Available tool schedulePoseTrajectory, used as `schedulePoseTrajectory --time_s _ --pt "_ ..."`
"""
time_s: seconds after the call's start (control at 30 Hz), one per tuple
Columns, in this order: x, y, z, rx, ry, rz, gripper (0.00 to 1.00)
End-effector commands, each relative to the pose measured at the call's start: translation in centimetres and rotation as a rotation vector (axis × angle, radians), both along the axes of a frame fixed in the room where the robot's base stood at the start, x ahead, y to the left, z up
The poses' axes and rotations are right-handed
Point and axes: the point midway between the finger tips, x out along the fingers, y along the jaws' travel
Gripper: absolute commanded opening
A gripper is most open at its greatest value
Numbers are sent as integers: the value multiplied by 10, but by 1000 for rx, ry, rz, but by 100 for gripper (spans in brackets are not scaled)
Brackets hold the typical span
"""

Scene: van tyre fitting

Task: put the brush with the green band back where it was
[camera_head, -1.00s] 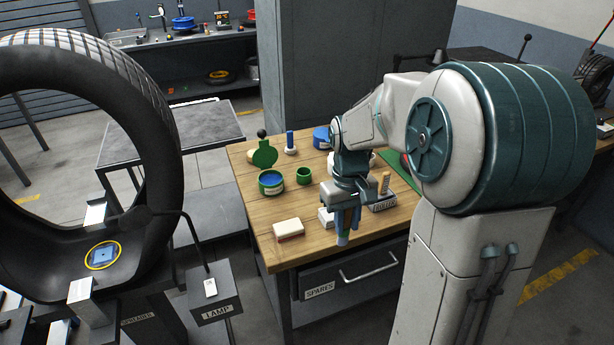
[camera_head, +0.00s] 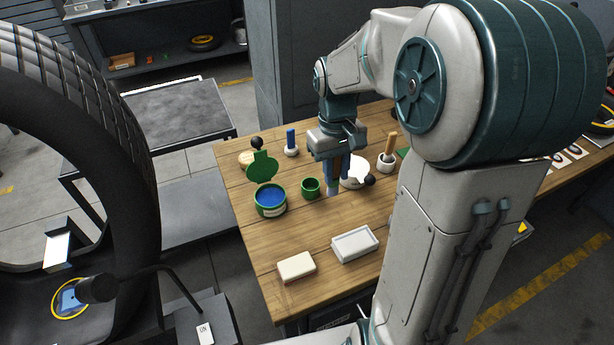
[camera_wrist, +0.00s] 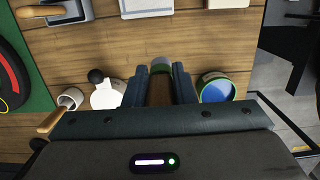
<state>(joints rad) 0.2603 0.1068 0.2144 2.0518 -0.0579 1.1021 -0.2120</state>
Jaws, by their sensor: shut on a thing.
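My gripper (camera_head: 332,178) is shut on the brush with the green band (camera_wrist: 160,67) and holds it tip down above the wooden table. In the wrist view its brown handle lies between the two fingers (camera_wrist: 159,88), with the green band and grey tip beyond them. In the head view only a pale tip shows below the fingers. Whether the tip touches the table is unclear.
A white lidded pot with a black knob (camera_head: 358,172) is close right of the gripper. A white pot with a wooden handle (camera_head: 387,163) and a blue-handled piece (camera_head: 291,147) stand nearby. A white tray (camera_head: 354,243) and cream block (camera_head: 296,266) lie in front. The table's middle-left front is clear.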

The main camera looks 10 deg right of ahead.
Motion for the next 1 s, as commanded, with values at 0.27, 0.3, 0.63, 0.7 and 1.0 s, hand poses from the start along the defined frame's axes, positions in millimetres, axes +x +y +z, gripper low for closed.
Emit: schedulePoseTrajectory --time_s 0.27,0.3,0.63,0.7,1.0 --pt "38 9 -23 2 4 -1 1" --pt "44 11 -27 2 5 0 1" --pt "95 25 -58 2 2 2 1" --pt "102 27 -62 1 2 1 1" --pt "109 29 -85 1 5 2 1"
